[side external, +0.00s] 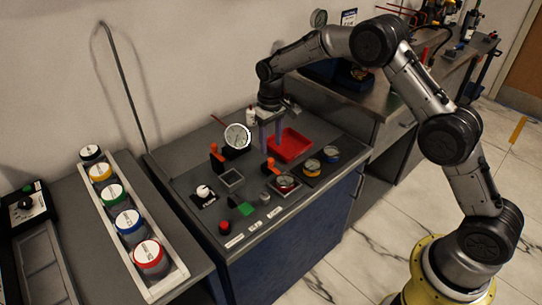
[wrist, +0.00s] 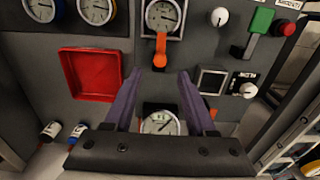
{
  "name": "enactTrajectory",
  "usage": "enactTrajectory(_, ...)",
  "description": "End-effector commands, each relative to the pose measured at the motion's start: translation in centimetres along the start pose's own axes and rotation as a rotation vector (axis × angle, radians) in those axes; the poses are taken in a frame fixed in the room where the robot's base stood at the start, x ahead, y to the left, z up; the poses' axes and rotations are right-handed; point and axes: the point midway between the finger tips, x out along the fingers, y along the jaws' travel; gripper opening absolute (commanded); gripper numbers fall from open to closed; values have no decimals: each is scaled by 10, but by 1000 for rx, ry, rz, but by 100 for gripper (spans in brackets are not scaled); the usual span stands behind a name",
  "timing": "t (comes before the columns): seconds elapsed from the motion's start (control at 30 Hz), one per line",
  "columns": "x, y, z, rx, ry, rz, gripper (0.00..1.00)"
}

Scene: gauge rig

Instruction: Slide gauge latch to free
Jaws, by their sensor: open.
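A gauge (side external: 286,183) sits in a socket near the front of the panel; it also shows at the top of the wrist view (wrist: 163,15). An orange latch (side external: 270,167) stands at its back edge, and in the wrist view the latch (wrist: 160,50) reaches from the socket toward my gripper. A second orange latch (side external: 217,157) stands by an empty square socket (side external: 231,180). My gripper (side external: 271,148), with purple fingers, is open and empty. It is above the panel, behind the occupied socket's latch, and its fingertips (wrist: 159,80) appear apart from that latch.
A red tray (side external: 290,145) lies close beside my fingers. A white-faced gauge (side external: 237,136) stands tilted at the panel's back. Two gauges (side external: 312,166) sit on a dark plate at right. A knob (side external: 204,192), green piece (side external: 245,208) and red button (side external: 225,227) are at left front.

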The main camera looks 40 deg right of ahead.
Motion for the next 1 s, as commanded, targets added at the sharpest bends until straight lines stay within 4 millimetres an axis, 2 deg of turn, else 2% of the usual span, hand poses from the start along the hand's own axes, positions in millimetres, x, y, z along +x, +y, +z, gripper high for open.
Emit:
enactTrajectory(0.1, 24, 0, 1, 0, -3, 0, 56)
enactTrajectory(0.3, 49, 0, 0, 0, -1, 0, 56)
enactTrajectory(0.5, 58, 0, 0, 0, 1, 0, 56)
enactTrajectory(0.73, 59, 0, 0, 0, 1, 0, 56)
enactTrajectory(0.77, 59, 0, 0, 0, 1, 0, 54)
enactTrajectory(1.0, 59, 0, 0, 0, 1, 0, 11)
